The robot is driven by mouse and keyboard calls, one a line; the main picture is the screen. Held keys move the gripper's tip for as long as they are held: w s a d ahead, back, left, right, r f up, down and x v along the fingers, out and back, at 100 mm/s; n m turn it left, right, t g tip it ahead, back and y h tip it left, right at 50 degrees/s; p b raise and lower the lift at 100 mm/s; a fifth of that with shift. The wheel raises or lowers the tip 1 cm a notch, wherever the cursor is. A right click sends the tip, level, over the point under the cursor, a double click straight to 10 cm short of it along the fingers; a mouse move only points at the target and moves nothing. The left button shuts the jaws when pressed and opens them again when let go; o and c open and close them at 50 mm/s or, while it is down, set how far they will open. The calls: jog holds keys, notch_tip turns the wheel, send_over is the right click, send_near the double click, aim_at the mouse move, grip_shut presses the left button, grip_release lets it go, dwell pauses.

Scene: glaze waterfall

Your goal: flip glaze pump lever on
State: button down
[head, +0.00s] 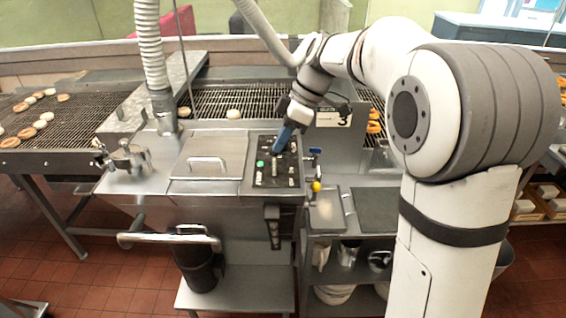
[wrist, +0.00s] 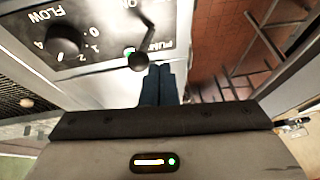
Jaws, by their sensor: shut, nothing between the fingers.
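The dark control panel (head: 258,183) sits on top of the steel glaze machine. In the wrist view the panel (wrist: 90,55) shows a FLOW knob (wrist: 62,38) and a pump lever with a black ball end (wrist: 138,61). A green light (wrist: 130,50) glows beside the lever, partly covered by it. My gripper (head: 281,143) has blue fingers pointing down at the panel's upper right part. In the wrist view my gripper (wrist: 160,68) is shut and empty, its tips close beside the lever's ball. I cannot tell whether they touch.
A steel lid with a handle (head: 207,164) lies left of the panel. A valve with a yellow knob (head: 316,186) sticks out right of the panel. Conveyors with doughnuts (head: 60,115) run behind and left. A lower shelf (head: 235,295) stands below.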

jog(key=shift+w+r+p, duration=0.1)
jog(key=shift+r+p, duration=0.35)
jog(key=shift+r, duration=0.3)
jog(key=shift+a, duration=0.1)
jog(key=w+v, duration=0.1)
jog(key=v, duration=1.1)
jog(key=shift+r, duration=0.35)
